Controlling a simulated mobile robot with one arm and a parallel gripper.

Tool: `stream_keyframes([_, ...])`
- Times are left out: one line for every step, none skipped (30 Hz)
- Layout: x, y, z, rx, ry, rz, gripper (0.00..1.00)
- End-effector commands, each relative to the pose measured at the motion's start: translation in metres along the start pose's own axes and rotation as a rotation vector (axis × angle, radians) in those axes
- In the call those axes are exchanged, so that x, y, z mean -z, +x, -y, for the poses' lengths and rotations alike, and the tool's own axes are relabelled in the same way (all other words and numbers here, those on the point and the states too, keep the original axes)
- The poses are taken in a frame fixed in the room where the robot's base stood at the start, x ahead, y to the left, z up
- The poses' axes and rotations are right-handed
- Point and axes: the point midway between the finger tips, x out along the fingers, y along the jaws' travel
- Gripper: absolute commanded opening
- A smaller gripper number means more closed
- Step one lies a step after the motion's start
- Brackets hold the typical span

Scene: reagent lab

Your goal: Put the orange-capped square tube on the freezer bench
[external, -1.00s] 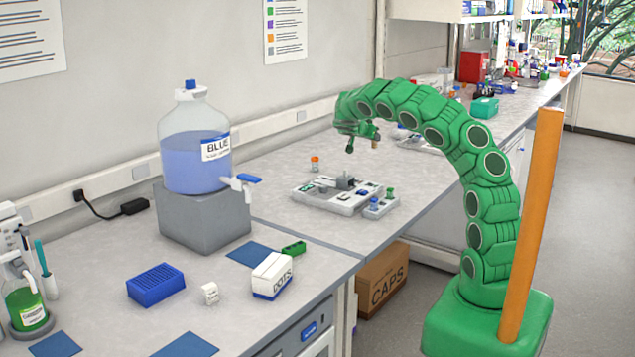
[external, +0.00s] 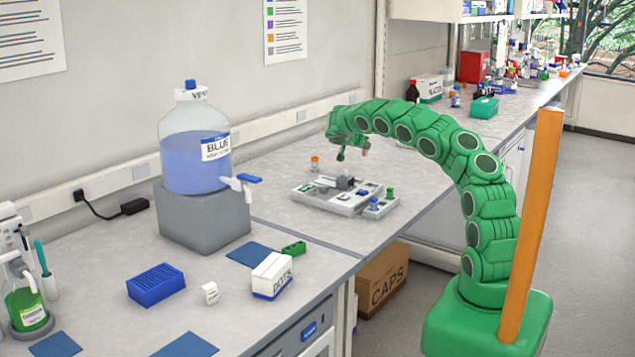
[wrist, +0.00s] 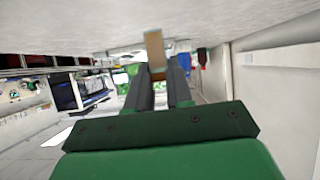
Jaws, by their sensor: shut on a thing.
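My gripper (wrist: 159,74) shows in the wrist view with its two dark fingers shut on a tan-orange, flat-sided piece (wrist: 154,48). It looks like the orange-capped square tube, but its body and a clear cap edge cannot be made out. No label shows which surface is the freezer bench.
A grey tray (external: 325,202) with blue and green pieces lies below my arm. A blue-liquid bottle (external: 196,150) stands on a grey block at left. A white box (external: 428,88) and brown bottle (external: 412,91) stand on the far bench. Bare bench (external: 270,185) lies left of the tray.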

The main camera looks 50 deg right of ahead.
Motion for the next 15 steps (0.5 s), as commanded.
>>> stream_keyframes([-0.004,0.004,0.003,0.0,0.0,0.002,0.0])
stream_keyframes([-0.006,0.006,0.005,0.0,0.0,0.002,0.0])
stream_keyframes([-0.007,0.008,0.007,0.001,0.0,0.002,0.0])
stream_keyframes([-0.009,0.01,0.008,0.001,-0.001,0.002,0.0])
stream_keyframes([-0.009,0.011,0.01,0.002,0.0,0.002,0.0])
stream_keyframes([-0.01,0.013,0.011,0.002,0.0,0.001,0.0])
stream_keyframes([-0.011,0.013,0.012,0.002,0.0,0.001,0.0])
stream_keyframes([-0.011,0.014,0.012,0.002,0.0,0.001,0.0])
stream_keyframes([-0.012,0.015,0.013,0.002,0.0,0.001,0.0])
stream_keyframes([-0.012,0.015,0.013,0.002,0.0,0.001,0.0])
stream_keyframes([-0.012,0.016,0.013,0.002,0.0,0.001,0.0])
stream_keyframes([-0.012,0.016,0.014,0.002,0.0,0.0,0.0])
stream_keyframes([-0.013,0.017,0.014,0.001,0.0,0.001,0.0])
stream_keyframes([-0.013,0.017,0.014,0.001,0.0,0.001,0.0])
stream_keyframes([-0.014,0.018,0.015,0.001,0.0,0.001,0.0])
